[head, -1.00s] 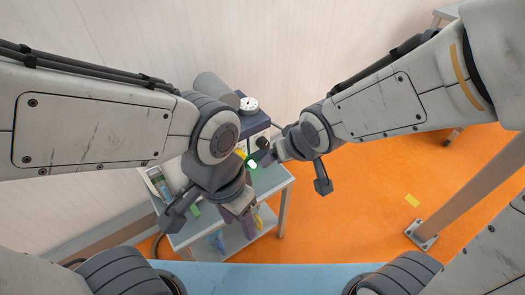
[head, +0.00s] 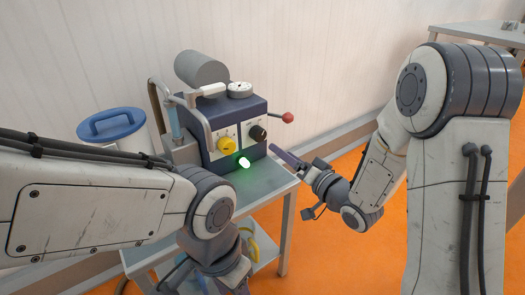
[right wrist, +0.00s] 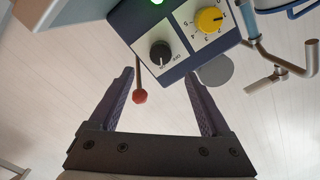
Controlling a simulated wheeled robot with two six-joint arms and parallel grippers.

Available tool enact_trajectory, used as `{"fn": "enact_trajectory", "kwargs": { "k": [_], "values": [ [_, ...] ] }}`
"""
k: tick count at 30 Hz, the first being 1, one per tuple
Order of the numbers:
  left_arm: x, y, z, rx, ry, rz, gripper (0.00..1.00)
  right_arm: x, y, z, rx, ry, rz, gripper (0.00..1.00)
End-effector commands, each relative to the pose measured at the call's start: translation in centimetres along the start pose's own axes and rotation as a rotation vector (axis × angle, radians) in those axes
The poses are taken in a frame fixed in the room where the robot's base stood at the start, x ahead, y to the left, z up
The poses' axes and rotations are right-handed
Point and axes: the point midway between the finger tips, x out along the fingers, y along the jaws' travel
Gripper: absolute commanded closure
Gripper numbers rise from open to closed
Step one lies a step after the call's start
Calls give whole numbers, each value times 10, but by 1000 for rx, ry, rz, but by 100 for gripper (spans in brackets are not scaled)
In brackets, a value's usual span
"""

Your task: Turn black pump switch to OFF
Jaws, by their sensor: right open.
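The black pump switch (head: 258,132) is a round knob on the right half of the dark blue pump unit's (head: 225,110) front panel. My right gripper (head: 286,157) is in front and right of the panel, apart from the switch. Its jaws (right wrist: 160,74) are open and empty. My left arm's wrist is low in front of the cart; its fingers are mostly hidden.
A yellow dial (head: 227,145) is left of the switch, and a green-white light (head: 243,162) glows below. A red-balled lever (head: 287,118) sticks out right, near the right gripper. The unit stands on a grey cart (head: 268,182). A blue-lidded container (head: 111,124) is left.

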Motion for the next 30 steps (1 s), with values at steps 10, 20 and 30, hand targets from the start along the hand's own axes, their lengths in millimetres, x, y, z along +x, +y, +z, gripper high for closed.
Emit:
{"fn": "enact_trajectory", "kwargs": {
  "k": [10, 20, 30],
  "values": [
    [14, -1, 1, 0, 1, 0, 50, 55, -1, 2, 0, 2, -9, 19],
    [24, -2, 1, 0, 0, 0, 50, 98, -1, 1, 0, 2, -5, 19],
    [24, -2, 1, 0, 0, 0, 50, 103, -1, 0, 1, 2, -3, 19]
  ]
}}
